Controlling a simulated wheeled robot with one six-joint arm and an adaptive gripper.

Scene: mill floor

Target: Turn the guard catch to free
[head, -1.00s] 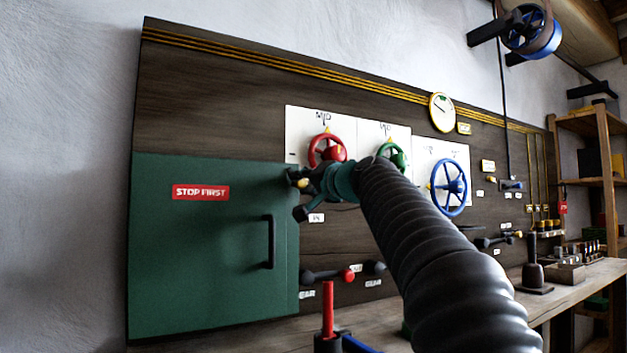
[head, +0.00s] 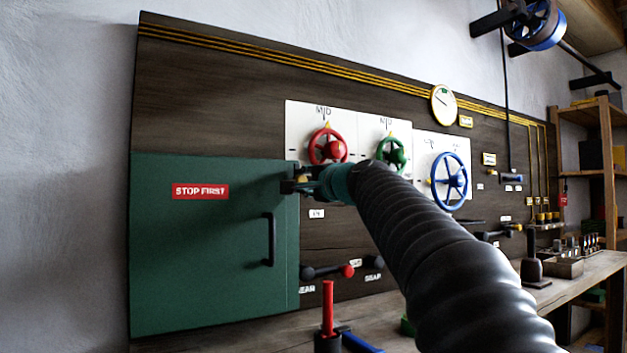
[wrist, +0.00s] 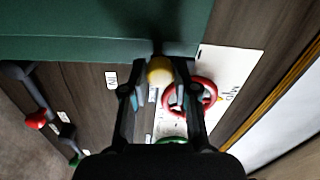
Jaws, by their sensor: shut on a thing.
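The guard is a green door (head: 215,245) with a red "STOP FIRST" label and a black handle. The guard catch, with a yellow knob (wrist: 159,70), sits at the door's right edge. In the wrist view the knob lies between the two fingertips of my gripper (wrist: 158,78), which is shut on it. In the head view my gripper (head: 298,180) is at the door's upper right edge, and it hides most of the catch. Which way the catch points cannot be told.
A red handwheel (head: 328,147), a green handwheel (head: 391,153) and a blue handwheel (head: 450,182) are right of my gripper. A bench (head: 560,290) runs along the panel's foot.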

